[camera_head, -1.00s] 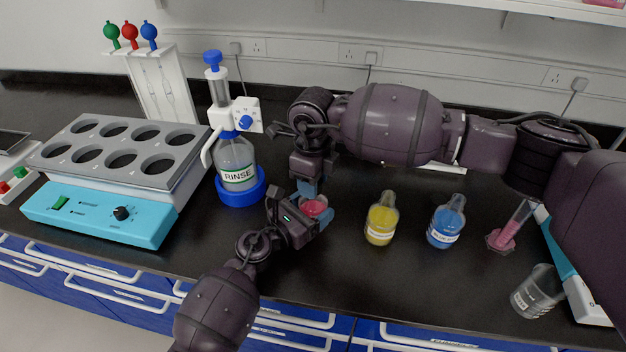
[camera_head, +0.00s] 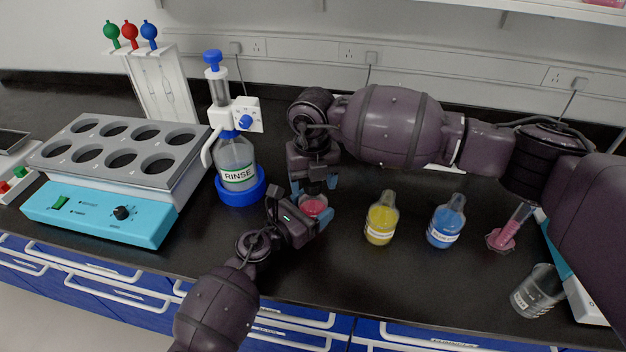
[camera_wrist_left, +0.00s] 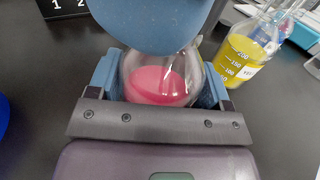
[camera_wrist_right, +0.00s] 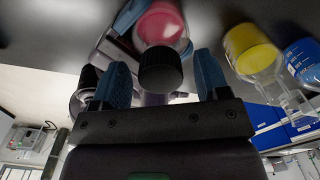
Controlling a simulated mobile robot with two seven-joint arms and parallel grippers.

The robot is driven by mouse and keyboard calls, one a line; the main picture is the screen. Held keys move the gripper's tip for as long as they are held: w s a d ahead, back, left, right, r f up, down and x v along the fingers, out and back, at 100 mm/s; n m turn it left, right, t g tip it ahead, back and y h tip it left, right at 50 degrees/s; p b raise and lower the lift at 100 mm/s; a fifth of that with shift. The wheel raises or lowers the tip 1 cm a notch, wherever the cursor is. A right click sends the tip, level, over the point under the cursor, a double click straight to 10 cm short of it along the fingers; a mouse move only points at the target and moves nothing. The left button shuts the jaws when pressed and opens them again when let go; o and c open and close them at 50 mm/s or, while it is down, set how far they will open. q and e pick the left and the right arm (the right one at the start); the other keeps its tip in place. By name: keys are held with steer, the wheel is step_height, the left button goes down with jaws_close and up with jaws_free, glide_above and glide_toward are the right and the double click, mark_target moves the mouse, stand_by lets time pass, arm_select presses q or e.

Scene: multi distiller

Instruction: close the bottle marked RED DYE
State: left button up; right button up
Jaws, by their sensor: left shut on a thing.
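The bottle with red liquid (camera_head: 314,206) stands on the black bench, its label hidden. My left gripper (camera_head: 308,222) is shut around its body; the left wrist view also shows the red bottle (camera_wrist_left: 160,85) between the blue fingers (camera_wrist_left: 160,92). In the right wrist view a black cap (camera_wrist_right: 160,70) sits at the mouth of the red bottle (camera_wrist_right: 160,25); I cannot tell how tight it is. My right gripper (camera_head: 314,186) is above the bottle, pointing down. Its blue fingers (camera_wrist_right: 164,82) are spread apart on either side of the cap, with gaps.
A yellow bottle (camera_head: 381,220) and a blue bottle (camera_head: 446,223) stand to the right. Further right are a pink cylinder (camera_head: 509,228) and a beaker (camera_head: 537,292). A RINSE bottle (camera_head: 237,165) in a blue base and a heating block (camera_head: 120,175) stand to the left.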

step_height(320, 180, up, 12)
stand_by(0.8)
arm_select(q)
steer(key=o, duration=1.8)
steer(key=shift+c, duration=0.2)
steer(key=v, duration=1)
steer(key=shift+s+a+r, duration=0.1)
steer(key=shift+s+a, duration=0.15)
steer(key=shift+s, duration=0.05)
arm_select(e)
steer(key=shift+f, duration=0.2)
arm_select(q)
steer(key=shift+a, duration=0.1)
